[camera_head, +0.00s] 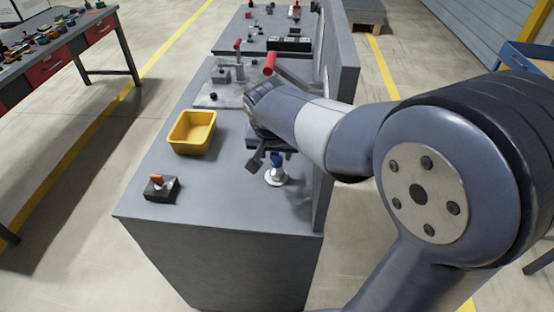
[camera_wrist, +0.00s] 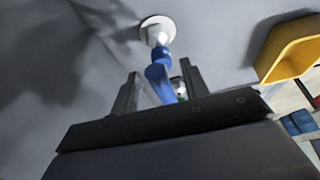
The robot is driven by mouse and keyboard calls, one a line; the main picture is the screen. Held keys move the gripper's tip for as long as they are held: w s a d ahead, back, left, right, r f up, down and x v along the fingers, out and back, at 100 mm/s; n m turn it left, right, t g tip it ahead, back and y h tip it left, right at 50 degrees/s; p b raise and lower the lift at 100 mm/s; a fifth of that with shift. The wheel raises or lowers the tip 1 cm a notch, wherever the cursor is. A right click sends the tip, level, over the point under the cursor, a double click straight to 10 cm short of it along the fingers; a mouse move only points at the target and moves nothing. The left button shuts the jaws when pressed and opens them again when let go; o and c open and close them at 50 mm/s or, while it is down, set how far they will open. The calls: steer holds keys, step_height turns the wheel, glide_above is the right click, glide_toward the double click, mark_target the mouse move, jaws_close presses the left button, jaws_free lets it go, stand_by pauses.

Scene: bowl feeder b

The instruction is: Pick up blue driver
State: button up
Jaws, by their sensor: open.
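The blue driver (camera_head: 276,161) stands upright in a white holder (camera_head: 276,178) on the near part of the grey bench. In the wrist view the blue driver (camera_wrist: 159,78) lies between the two fingers of my gripper (camera_wrist: 163,78), with a visible gap on each side. Its lower part meets the white holder (camera_wrist: 157,30). In the head view my gripper (camera_head: 268,156) is just above the driver and hides part of it. My gripper is open and holds nothing.
A yellow bin (camera_head: 212,126) stands to the left on the grey bench (camera_head: 220,205). A black block with an orange part (camera_head: 162,188) sits at the front left. A clamp with a red handle (camera_head: 270,64) is farther back. An upright panel (camera_head: 318,195) borders the bench's right side.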

steer(key=w, duration=0.2)
steer(key=shift+w+d+p, duration=0.3)
steer(key=shift+w+p, duration=0.05)
steer(key=shift+x, duration=1.2)
steer(key=shift+w+f, duration=0.2)
steer(key=shift+f, duration=0.15)
jaws_close()
steer(key=shift+r, duration=0.1)
